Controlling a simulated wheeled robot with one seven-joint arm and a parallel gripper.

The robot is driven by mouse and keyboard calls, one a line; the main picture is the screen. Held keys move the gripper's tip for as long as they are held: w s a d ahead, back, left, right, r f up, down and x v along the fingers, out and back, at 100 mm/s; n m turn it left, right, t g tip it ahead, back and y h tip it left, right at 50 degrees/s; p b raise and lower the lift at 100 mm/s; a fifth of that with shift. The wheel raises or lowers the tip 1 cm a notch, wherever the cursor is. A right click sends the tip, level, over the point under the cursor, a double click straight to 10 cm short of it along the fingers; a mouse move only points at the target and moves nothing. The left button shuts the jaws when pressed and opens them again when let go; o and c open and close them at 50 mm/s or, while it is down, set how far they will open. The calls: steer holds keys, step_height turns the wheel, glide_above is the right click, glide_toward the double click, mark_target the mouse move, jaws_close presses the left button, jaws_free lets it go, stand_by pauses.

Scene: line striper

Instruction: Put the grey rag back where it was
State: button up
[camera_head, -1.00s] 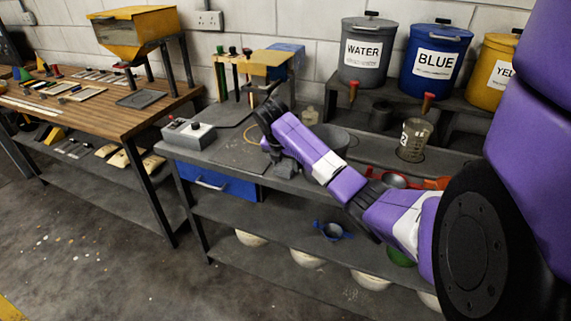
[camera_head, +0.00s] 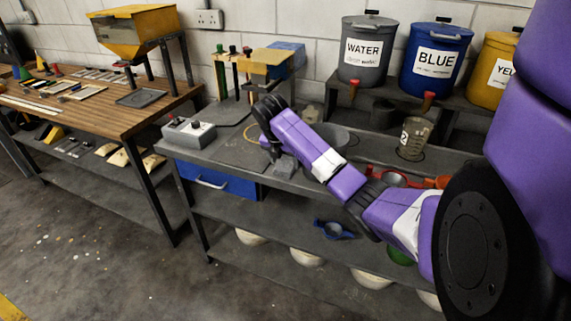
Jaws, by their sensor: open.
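A small grey piece that looks like the rag (camera_head: 285,166) lies on the grey bench (camera_head: 232,181) near its front edge, just below my arm. Its outline is partly hidden and hard to make out against the bench. My gripper (camera_head: 270,147) points down just above and left of it, open. The fingers are small and mostly hidden by my wrist, and I see nothing held between them.
A grey control box (camera_head: 189,133) stands left on the bench. Labelled buckets (camera_head: 367,50) stand behind. A blue drawer (camera_head: 212,181) hangs below.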

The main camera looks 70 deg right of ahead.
steer(key=p+v, duration=0.2)
steer(key=v, duration=0.8)
steer(key=shift+r, duration=0.15)
steer(key=shift+a, duration=0.1)
